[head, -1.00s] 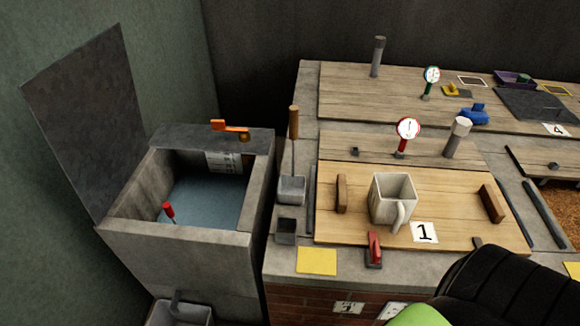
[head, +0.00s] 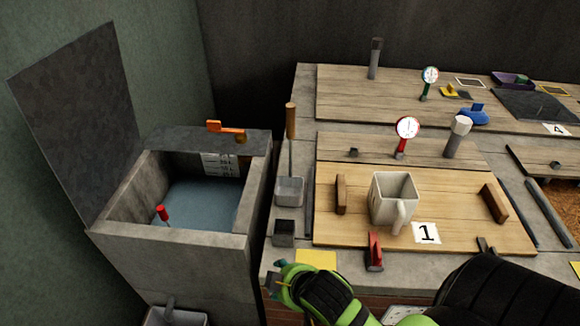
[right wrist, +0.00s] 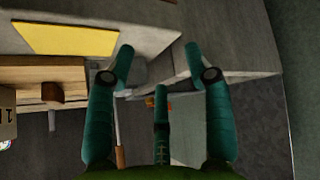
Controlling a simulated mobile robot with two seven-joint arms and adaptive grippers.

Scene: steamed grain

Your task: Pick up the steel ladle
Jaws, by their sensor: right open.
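The steel ladle (head: 290,190) has a square grey cup and a long upright wooden handle. It stands at the left end of the counter, beside the sunken basin, in the head view. Its wooden handle (right wrist: 120,157) also shows in the right wrist view, where the cup is partly hidden behind a finger. My right gripper (head: 274,277) is at the counter's front left edge, nearer than the ladle and apart from it. In the right wrist view its teal fingers (right wrist: 160,62) are spread and empty. My left gripper is not in view.
A stone basin of water (head: 250,200) with a raised lid stands left of the counter. A white mug (head: 388,200) and red clamp (head: 374,255) stand to the right.

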